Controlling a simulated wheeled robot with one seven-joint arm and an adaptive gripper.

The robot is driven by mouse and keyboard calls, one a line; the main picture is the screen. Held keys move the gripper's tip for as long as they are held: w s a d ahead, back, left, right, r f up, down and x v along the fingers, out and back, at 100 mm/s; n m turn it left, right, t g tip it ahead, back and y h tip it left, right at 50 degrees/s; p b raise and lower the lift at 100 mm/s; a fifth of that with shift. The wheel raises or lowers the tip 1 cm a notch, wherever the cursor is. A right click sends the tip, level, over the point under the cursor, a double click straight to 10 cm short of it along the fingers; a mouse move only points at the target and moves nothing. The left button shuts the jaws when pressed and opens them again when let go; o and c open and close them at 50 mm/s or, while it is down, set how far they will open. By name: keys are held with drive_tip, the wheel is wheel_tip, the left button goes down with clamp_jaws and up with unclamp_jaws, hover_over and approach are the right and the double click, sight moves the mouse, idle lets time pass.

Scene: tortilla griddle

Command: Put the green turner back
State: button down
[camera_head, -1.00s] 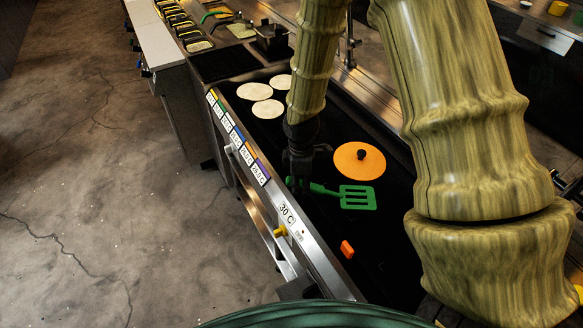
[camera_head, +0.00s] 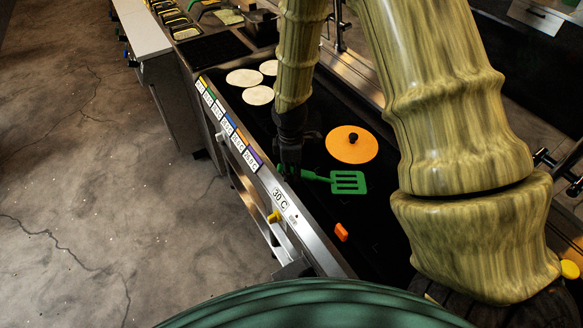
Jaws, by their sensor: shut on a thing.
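The green turner (camera_head: 348,182) has a slotted head that points right and a short visible handle that runs left. My gripper (camera_head: 287,172) is shut on the left end of the turner's handle. The fingertips are dark and partly hidden against the black griddle. The turner is over the griddle (camera_head: 385,235); I cannot tell whether it touches the surface. An orange round lid (camera_head: 340,148) with a dark knob lies just behind the turner's head.
Several pale tortillas (camera_head: 258,95) lie at the griddle's far left. A small orange block (camera_head: 341,232) lies near the front right. The front panel (camera_head: 215,120) carries coloured temperature labels and a yellow knob (camera_head: 274,216). Food containers (camera_head: 185,32) stand at the far left.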

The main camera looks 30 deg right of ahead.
drive_tip(key=shift+f+b, duration=1.15)
drive_tip(key=shift+f, duration=1.5)
drive_tip(key=c, duration=1.1)
unclamp_jaws()
drive_tip(key=shift+r, duration=0.15)
wheel_tip(320, 180, up, 12)
drive_tip(key=shift+a+f, duration=0.1)
drive_tip(key=shift+a, duration=0.05)
drive_tip(key=shift+a, duration=0.15)
